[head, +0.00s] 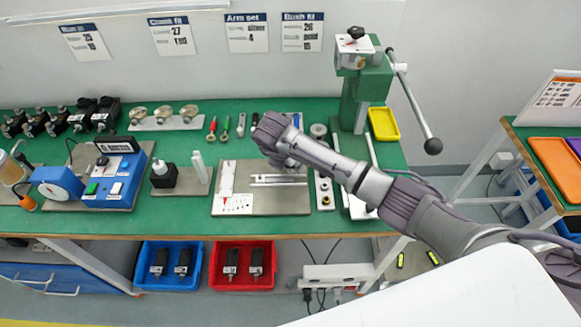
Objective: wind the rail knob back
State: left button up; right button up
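My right arm comes in from the lower right, and its gripper (272,140) is over the green bench, at the back edge of a grey plate. Its fingers are small and foreshortened, so I cannot tell whether they are open or shut. A metal rail fixture (280,181) lies on the grey plate (290,205), just in front of the gripper. I cannot make out a rail knob there; the gripper and wrist may hide it. My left gripper is not in view.
A green press (375,84) with a long lever (410,100) stands behind my forearm. A yellow tray (384,124) is beside it. Hand tools (226,128) lie behind the plate. A blue tester (112,180) and a small black block (163,174) stand to the left.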

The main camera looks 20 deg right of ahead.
jog(key=m+g+b, duration=0.1)
jog(key=m, duration=0.2)
jog(key=m+g+h+b, duration=0.1)
jog(key=m+b, duration=0.1)
jog(key=m, duration=0.1)
jog(key=shift+b, duration=0.3)
jog(key=shift+m+g+b, duration=0.5)
jog(key=shift+m, duration=0.7)
jog(key=shift+m+g+b, duration=0.7)
jog(key=shift+m+b, duration=0.05)
jog(key=shift+m, duration=1.05)
dwell(1.1)
jog(key=o, duration=1.2)
jog(key=shift+c, duration=0.2)
jog(key=shift+r, duration=0.15)
jog(key=v, duration=1.1)
jog(key=shift+r, duration=0.35)
jog(key=shift+w+a, duration=0.1)
jog(key=shift+a, duration=0.05)
